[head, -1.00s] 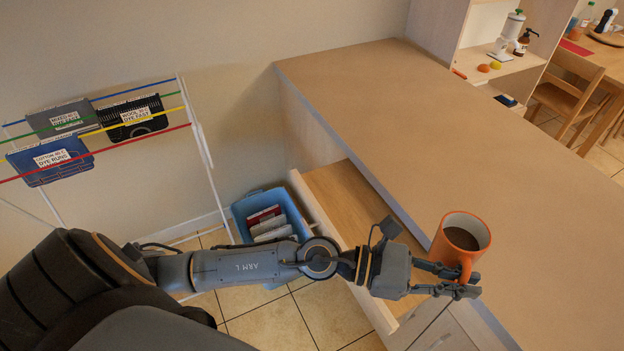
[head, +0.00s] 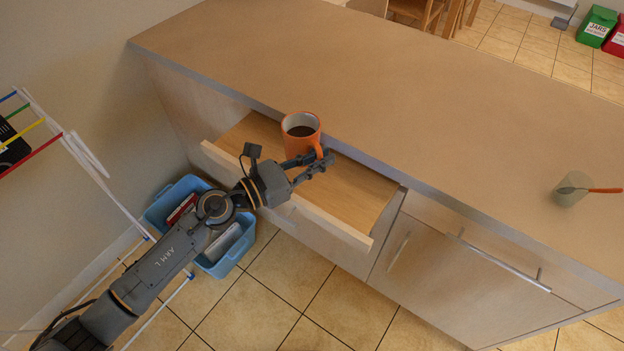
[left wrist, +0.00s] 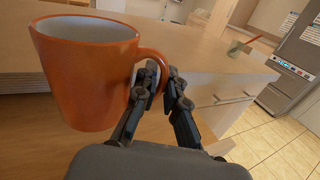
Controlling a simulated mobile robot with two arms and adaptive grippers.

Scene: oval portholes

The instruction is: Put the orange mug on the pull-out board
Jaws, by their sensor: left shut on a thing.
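The orange mug (head: 300,136) is upright and holds a dark brown content. My left gripper (head: 322,161) is shut on its handle. In the left wrist view the mug (left wrist: 85,75) fills the left side, its handle between the fingertips (left wrist: 158,85). The pull-out board (head: 345,193) is a wooden surface drawn out below the counter edge, with a pale front. The mug appears above the board's back part, by the counter edge; the gap beneath it cannot be judged. My right gripper is not in view.
The counter top (head: 330,65) is mostly bare. A translucent cup with an orange-handled spoon (head: 571,189) stands at its right. A blue bin (head: 205,225) stands on the floor left of the board. A drying rack (head: 75,145) is at the left.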

